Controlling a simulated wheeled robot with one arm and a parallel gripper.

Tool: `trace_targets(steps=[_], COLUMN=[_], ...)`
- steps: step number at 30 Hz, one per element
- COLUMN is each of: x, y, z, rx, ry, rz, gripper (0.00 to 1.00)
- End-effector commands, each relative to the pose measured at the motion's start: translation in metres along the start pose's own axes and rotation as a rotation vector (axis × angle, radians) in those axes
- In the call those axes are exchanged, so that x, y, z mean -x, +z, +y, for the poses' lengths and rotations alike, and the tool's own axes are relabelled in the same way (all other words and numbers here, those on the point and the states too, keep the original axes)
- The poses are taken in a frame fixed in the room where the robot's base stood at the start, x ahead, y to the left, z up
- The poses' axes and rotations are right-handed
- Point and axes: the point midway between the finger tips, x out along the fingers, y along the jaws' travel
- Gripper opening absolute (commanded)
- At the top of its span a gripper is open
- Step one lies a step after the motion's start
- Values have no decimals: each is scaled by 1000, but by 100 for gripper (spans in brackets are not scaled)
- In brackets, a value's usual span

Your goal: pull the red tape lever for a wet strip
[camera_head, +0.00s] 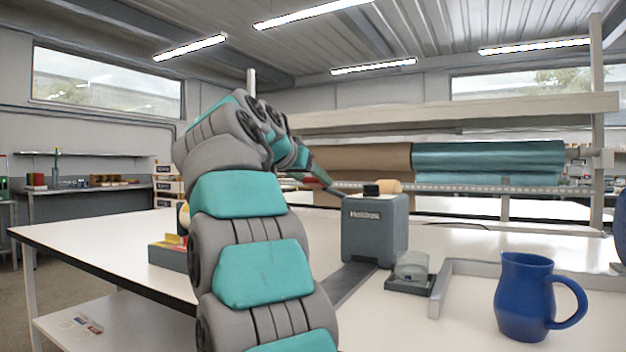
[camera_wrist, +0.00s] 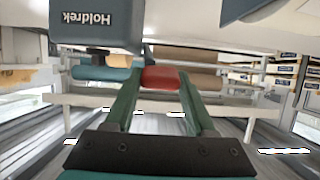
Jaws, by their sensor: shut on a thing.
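The tape dispenser (camera_head: 374,232) is a grey-blue box with "Holdrek" on its front, standing on the white table beyond my arm. In the wrist view the picture is upside down, and the dispenser (camera_wrist: 95,22) hangs at the top left. The red lever grip (camera_wrist: 165,77) lies between my two green fingertips. My gripper (camera_wrist: 160,82) is shut on it. In the head view my gripper (camera_head: 325,180) is left of the dispenser's top, and my arm partly hides it. The lever's shaft is hard to make out. No paper strip can be made out.
A blue mug (camera_head: 524,298) stands at the right front of the table. A small clear-topped unit (camera_head: 411,268) and a grey rail (camera_head: 520,274) lie between it and the dispenser. Brown (camera_head: 372,162) and teal (camera_head: 490,160) paper rolls hang behind.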

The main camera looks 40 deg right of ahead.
Motion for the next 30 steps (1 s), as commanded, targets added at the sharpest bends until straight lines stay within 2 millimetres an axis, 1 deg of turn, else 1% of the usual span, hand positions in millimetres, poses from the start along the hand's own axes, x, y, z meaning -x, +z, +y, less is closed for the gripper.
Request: trace_targets(steps=[1, 2, 12, 26, 30], x=[0, 0, 0, 0, -1], y=[0, 0, 0, 0, 6], z=[0, 0, 0, 0, 0], rx=[0, 0, 0, 0, -1], ry=[0, 0, 0, 0, 0], rz=[0, 0, 0, 0, 1], gripper=[42, 39, 1, 0, 0])
